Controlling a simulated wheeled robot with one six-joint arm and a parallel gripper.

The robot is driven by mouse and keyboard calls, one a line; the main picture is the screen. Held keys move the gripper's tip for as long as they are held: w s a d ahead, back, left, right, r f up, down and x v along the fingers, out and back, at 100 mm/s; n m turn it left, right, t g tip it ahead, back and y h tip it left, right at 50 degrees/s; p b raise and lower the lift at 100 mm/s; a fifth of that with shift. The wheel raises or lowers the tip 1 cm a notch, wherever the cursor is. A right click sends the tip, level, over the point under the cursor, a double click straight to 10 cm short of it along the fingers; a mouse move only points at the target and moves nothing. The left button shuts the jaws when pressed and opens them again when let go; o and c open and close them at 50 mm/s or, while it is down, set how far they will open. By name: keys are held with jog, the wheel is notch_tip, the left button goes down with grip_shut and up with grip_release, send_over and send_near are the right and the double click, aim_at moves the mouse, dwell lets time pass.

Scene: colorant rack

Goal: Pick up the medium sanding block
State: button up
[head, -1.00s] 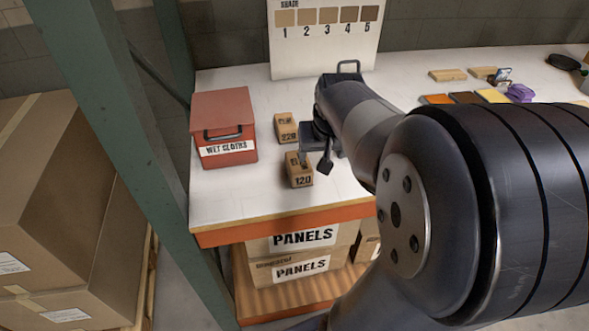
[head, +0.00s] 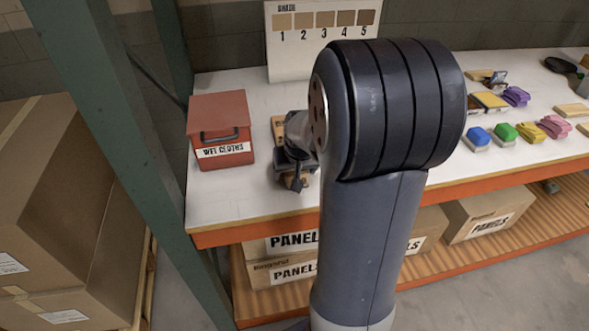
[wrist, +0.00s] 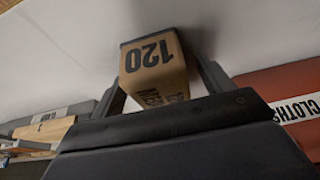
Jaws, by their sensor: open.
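The tan block marked 120 (wrist: 150,58) stands on the white bench top and lies between my gripper's fingers in the wrist view. In the head view the same block (head: 295,182) is mostly hidden beneath my gripper (head: 294,172). My gripper (wrist: 162,75) is open, with one finger on each side of the block; whether either finger touches it I cannot tell. A second tan block (head: 278,126), marked 220 in the earlier head view, stands just behind and is partly covered by my wrist.
A red wet cloths box (head: 220,130) stands close to the left of the blocks. A shade board (head: 320,60) stands at the back. Coloured blocks (head: 504,132) lie on the right of the bench. A green rack post (head: 120,150) rises at the left.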

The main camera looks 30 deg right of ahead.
jog(key=c, duration=1)
jog(key=shift+r, duration=0.1)
jog(key=shift+c, duration=0.2)
notch_tip(320, 180, up, 10)
jog(key=shift+f, duration=0.1)
jog(key=o, duration=0.4)
jog(key=c, duration=0.3)
